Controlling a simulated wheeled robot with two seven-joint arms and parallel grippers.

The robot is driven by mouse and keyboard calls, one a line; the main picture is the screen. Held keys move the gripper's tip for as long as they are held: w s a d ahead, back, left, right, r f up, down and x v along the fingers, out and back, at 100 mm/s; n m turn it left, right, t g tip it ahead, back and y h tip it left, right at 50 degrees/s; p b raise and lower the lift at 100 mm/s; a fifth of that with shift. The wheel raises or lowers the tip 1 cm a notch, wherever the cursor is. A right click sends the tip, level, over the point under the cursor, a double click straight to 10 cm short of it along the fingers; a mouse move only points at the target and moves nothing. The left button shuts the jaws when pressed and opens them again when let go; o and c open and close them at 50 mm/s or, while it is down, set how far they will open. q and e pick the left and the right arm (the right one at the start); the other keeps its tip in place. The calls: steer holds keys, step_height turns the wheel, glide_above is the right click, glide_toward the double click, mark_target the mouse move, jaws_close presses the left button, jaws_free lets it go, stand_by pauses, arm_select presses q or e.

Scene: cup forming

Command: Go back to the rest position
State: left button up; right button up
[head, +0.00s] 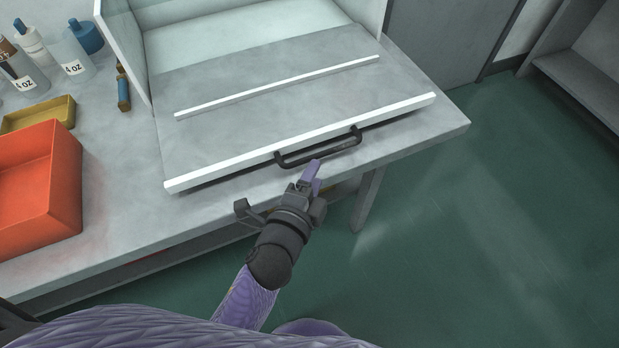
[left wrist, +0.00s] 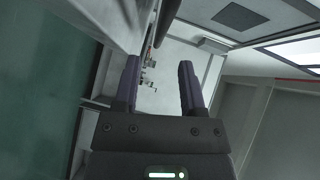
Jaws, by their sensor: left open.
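My left gripper (head: 312,176) is in the middle of the head view, in front of the bench, close to the black handle (head: 318,150) on the front edge of a grey panel with white strips. In the left wrist view its two purple fingers (left wrist: 160,88) are apart with nothing between them, so it is open and empty. The head view does not show clearly whether a fingertip touches the handle. A dark bar, which may be the handle, shows at the top of the left wrist view (left wrist: 166,20). My right gripper is in neither view.
The grey bench (head: 115,190) holds an orange bin (head: 62,180), a yellow tray (head: 40,115) and several bottles and cups at the left. A white-walled enclosure (head: 230,30) stands behind the panel. Green floor (head: 470,240) is open at the right.

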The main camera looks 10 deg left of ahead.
arm_select(q)
steer(key=shift+v, duration=1.2)
steer(key=s+a+f+n+g, duration=0.1)
steer(key=s+f+n+g, duration=0.15)
steer(key=f, duration=0.45)
steer(key=s+a+f+n+g+y, duration=0.1)
steer(key=s+f+n+g, duration=0.1)
steer(key=s+f, duration=0.35)
steer(key=s+a+f+n+g, duration=0.1)
steer(key=s+f+n+g, duration=0.15)
steer(key=f, duration=0.55)
steer(key=s+a+f+n+g+y, duration=0.1)
steer(key=s+a+f+n+g, duration=0.2)
steer(key=s, duration=0.4)
steer(key=s+a+f+n+g, duration=0.2)
steer(key=s+a+f+n, duration=0.1)
steer(key=s, duration=0.4)
steer(key=s+a+f+n+g+y, duration=0.1)
steer(key=s+a+f+n+g, duration=0.2)
steer(key=s+f, duration=0.2)
steer(key=shift+s+f+g+y, duration=0.2)
steer(key=shift+s+g+y, duration=0.1)
steer(key=shift+s, duration=0.9)
steer(key=shift+a, duration=0.1)
